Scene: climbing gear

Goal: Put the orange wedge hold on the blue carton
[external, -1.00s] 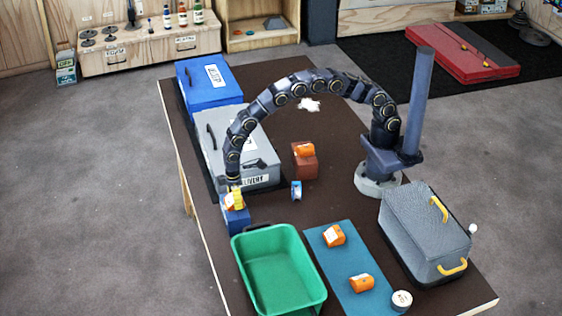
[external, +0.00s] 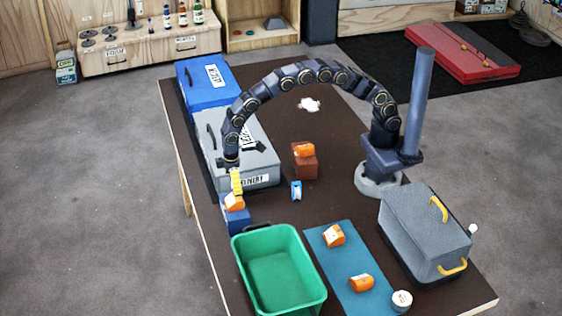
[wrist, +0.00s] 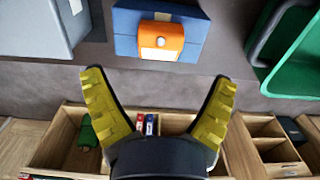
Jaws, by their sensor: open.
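An orange wedge hold (external: 234,202) rests on top of the small blue carton (external: 237,221), beside the green tub. In the wrist view the hold (wrist: 162,40) lies across the middle of the carton (wrist: 126,42), with a white patch and a round hole on its face. My gripper (external: 236,184) is just above the hold, with its yellow fingers pointing down. In the wrist view my gripper (wrist: 159,82) has its fingers spread wide, with nothing between them and the hold apart from them.
A green tub (external: 279,268) stands close to the carton, and a grey case (external: 250,160) lies behind it. Other orange holds sit on a reddish-brown box (external: 306,168) and a teal mat (external: 322,246). A blue roll (external: 296,190) stands between.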

